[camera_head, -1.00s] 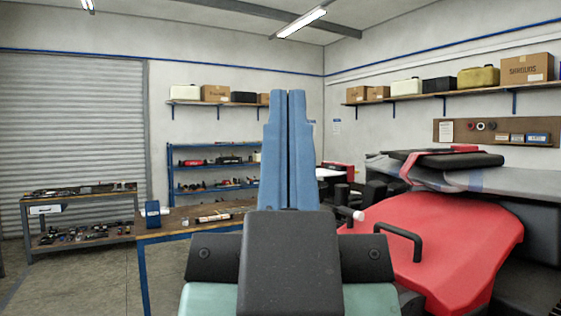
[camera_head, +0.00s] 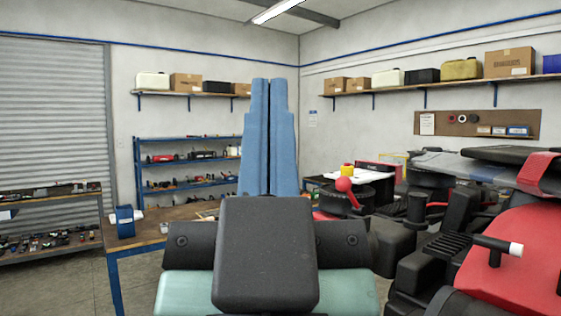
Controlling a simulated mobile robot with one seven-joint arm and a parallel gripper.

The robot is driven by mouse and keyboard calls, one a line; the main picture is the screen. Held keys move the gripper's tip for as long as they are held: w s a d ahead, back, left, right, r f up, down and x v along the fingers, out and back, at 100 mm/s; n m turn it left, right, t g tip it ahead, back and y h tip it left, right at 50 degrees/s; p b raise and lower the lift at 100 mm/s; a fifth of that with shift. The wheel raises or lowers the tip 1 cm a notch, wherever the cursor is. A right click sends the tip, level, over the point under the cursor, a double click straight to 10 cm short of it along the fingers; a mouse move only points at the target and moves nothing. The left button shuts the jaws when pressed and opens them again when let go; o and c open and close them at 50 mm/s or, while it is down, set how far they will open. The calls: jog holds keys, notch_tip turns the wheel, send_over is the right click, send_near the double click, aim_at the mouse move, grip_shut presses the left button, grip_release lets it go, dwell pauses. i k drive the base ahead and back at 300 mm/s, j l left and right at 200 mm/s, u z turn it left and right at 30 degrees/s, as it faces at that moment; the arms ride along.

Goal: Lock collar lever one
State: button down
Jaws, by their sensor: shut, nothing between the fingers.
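The drone stands at the right with a red body shell (camera_head: 520,262) and dark arms and joints. A red ball-tipped lever (camera_head: 344,185) stands on a black part just right of my gripper. A black handle with a white tip (camera_head: 497,245) sticks out over the red shell at the far right. I cannot tell which of these is collar lever one. My gripper (camera_head: 268,90) points up and away in the middle, its two blue fingers together, empty and apart from both levers in the picture. My own gripper body hides what lies low in the centre.
A wooden-topped bench (camera_head: 150,232) with a blue device (camera_head: 124,221) stands at the left. Blue shelving (camera_head: 140,182) stands behind it. Black drone parts (camera_head: 430,262) crowd the space right of my gripper. Open floor (camera_head: 80,285) shows at the lower left.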

aim_at(342, 183)
jog(key=i+j, duration=0.2)
jog(key=j, duration=0.15)
jog(key=i+j+z, duration=0.1)
jog(key=i+j, duration=0.15)
jog(key=j, duration=0.15)
jog(key=i+j, duration=0.2)
jog(key=j, duration=0.15)
jog(key=i+j+z, duration=0.1)
jog(key=j, duration=0.3)
jog(key=i, duration=0.1)
